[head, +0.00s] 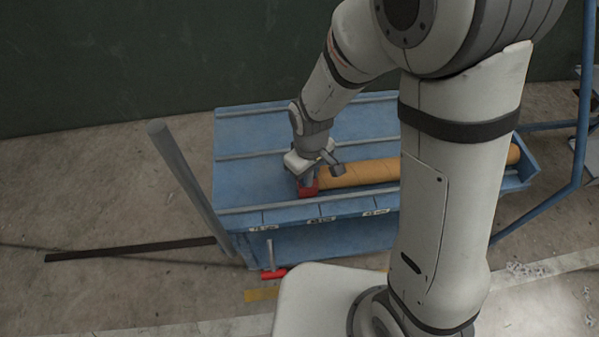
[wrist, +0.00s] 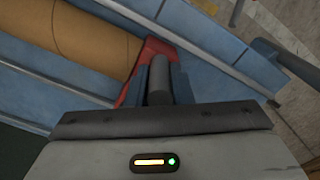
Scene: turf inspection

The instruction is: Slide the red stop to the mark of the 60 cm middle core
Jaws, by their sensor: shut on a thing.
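The red stop (head: 309,189) is on the blue bench (head: 250,165), at the left end of a long brown core (head: 365,173). My gripper (head: 308,174) is down at the stop and shut on its grey post; in the wrist view the post (wrist: 160,82) stands between the fingers, with the red body (wrist: 147,62) behind. The brown core (wrist: 85,38) ends close to the red body; I cannot tell if they touch. White mark labels (head: 322,219) run along the bench's front edge. Their figures are too small to read surely. The stop is near the middle label.
A grey post (head: 185,185) leans at the bench's left end. A dark bar (head: 130,250) lies on the floor at left. A red piece (head: 272,273) shows below the bench's front. Blue rails (head: 580,120) stand at right. A dark green wall is behind.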

